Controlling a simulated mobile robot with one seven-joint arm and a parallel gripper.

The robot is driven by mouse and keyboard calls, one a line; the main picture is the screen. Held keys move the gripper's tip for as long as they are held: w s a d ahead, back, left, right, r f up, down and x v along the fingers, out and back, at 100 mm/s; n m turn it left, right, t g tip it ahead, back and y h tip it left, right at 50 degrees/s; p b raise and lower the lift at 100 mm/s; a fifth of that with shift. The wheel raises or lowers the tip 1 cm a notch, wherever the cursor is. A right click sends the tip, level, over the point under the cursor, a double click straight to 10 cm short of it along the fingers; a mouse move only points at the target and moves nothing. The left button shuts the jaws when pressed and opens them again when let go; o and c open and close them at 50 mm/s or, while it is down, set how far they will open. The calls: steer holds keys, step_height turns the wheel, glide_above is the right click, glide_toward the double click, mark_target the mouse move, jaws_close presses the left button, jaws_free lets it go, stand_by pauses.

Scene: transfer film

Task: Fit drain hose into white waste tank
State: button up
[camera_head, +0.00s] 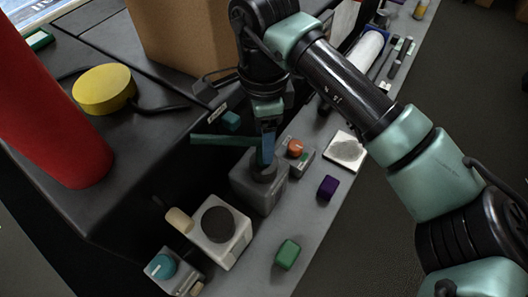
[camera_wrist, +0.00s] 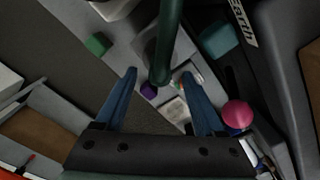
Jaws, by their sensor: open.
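The white waste tank (camera_head: 236,247) stands on the grey ledge, with a dark round top. A grey tank (camera_head: 252,192) stands behind it. The drain hose, a dark green tube (camera_head: 222,140), sticks out to the left from my gripper (camera_head: 267,150), above the grey tank. In the wrist view the hose (camera_wrist: 170,30) runs from the top edge to an end between the blue fingertips of my gripper (camera_wrist: 159,73). The fingers are open, with gaps on both sides of the hose. I cannot tell whether the hose touches anything.
An orange-knobbed box (camera_head: 296,148), a purple block (camera_head: 327,187) and a green block (camera_head: 287,254) sit on the ledge. A teal-knobbed box (camera_head: 162,266) is at the front. A red cylinder (camera_head: 45,120), a yellow disc (camera_head: 104,90) and a cardboard box (camera_head: 185,40) stand on the black machine.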

steer(key=shift+f+p, duration=0.5)
steer(key=shift+f, duration=1.6)
steer(key=shift+c, duration=0.2)
jaws_close()
